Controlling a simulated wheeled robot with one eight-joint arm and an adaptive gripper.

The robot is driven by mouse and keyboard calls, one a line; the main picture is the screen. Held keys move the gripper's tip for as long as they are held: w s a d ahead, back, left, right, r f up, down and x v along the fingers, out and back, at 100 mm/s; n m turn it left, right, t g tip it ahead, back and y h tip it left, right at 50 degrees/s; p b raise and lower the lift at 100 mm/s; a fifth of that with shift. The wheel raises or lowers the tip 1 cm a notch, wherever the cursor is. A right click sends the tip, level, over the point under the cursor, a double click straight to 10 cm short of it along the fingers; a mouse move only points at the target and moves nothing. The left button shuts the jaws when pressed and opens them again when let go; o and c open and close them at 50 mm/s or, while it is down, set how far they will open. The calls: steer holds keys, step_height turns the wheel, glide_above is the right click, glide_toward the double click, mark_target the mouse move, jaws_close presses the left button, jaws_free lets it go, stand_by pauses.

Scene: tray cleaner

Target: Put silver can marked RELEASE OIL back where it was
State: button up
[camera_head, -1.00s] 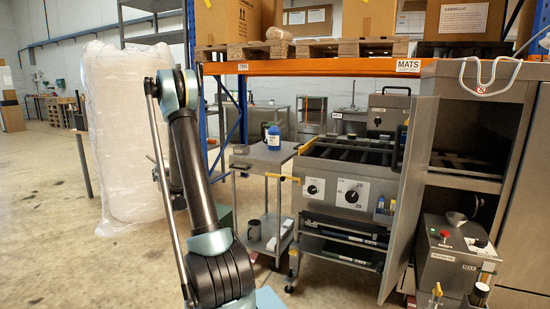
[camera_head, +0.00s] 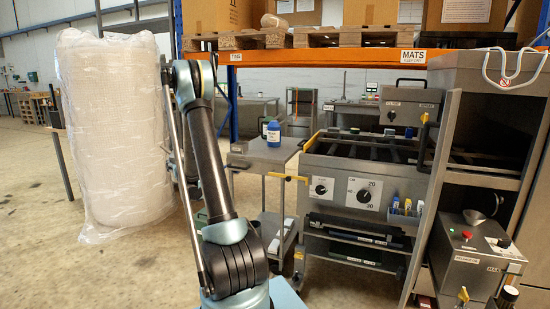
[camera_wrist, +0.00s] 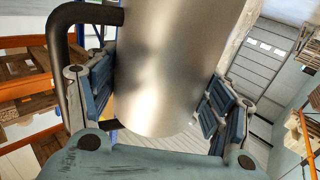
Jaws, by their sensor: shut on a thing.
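In the wrist view, a plain silver can (camera_wrist: 172,65) with a dark curved handle at its left fills the middle. My gripper (camera_wrist: 158,98) is shut around it, with blue-padded fingers on both sides. No RELEASE OIL marking shows on the side facing the camera. In the head view, my arm stands at the left of centre, and the gripper and can cannot be made out behind it.
A wrapped stack (camera_head: 115,130) stands left. Open floor lies at front left.

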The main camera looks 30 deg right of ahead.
steer(key=shift+d, duration=0.3)
